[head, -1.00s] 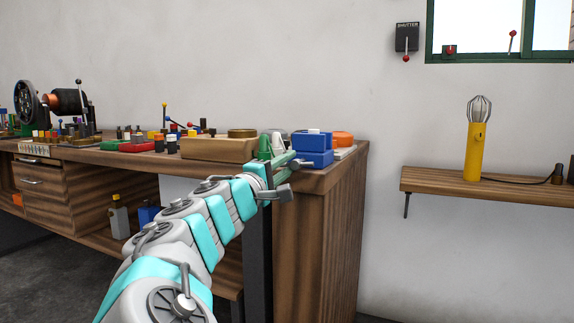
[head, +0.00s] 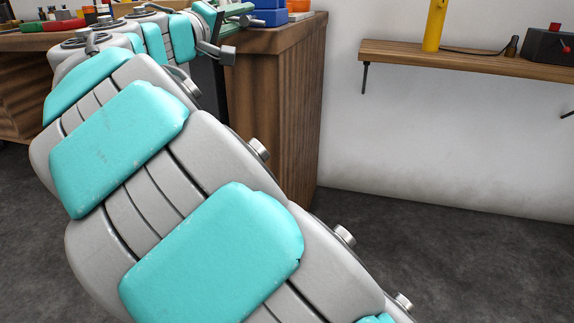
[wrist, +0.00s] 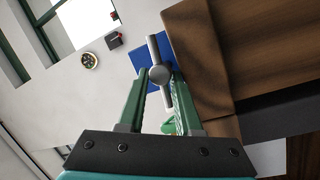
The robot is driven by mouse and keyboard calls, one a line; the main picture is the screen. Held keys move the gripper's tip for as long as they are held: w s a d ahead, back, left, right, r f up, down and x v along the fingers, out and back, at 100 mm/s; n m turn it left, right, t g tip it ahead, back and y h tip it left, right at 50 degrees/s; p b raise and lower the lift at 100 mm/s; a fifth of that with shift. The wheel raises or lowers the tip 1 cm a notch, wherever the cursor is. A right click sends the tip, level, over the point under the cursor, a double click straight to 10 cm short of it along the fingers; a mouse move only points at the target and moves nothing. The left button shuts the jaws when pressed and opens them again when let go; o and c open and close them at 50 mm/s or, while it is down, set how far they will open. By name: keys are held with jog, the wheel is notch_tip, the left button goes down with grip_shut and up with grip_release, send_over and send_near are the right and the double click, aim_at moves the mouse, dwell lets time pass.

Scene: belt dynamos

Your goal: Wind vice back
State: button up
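The blue vice (head: 270,14) sits at the right end of the workbench, cut off by the top edge of the head view. In the wrist view its blue body (wrist: 140,55) shows behind a grey handle bar with a round hub (wrist: 160,76). My gripper (wrist: 162,73) has green fingers, one on each side of the hub, with a gap between them. The fingers look open; I cannot tell whether they touch the handle. In the head view, my gripper (head: 238,10) is at the bench edge, just left of the vice, partly cut off.
The wooden workbench (head: 275,100) holds several small items at the far left. A wall shelf (head: 455,58) to the right carries a yellow tool (head: 434,25) and a dark box with red knobs (head: 549,45). Open floor (head: 440,250) lies right of the bench. My arm fills much of the head view.

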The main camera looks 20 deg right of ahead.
jog(key=shift+a+r+m+y, duration=0.1)
jog(key=shift+r+m+y, duration=0.05)
jog(key=shift+m, duration=0.45)
jog(key=shift+a+r+m+y, duration=0.1)
jog(key=shift+m+y, duration=0.05)
jog(key=shift+m, duration=0.45)
jog(key=shift+p, duration=0.3)
jog(key=shift+d+r+m+g+p, duration=0.15)
jog(key=shift+m+g+p, duration=0.15)
jog(key=shift+m+p, duration=0.75)
jog(key=shift+s, duration=0.1)
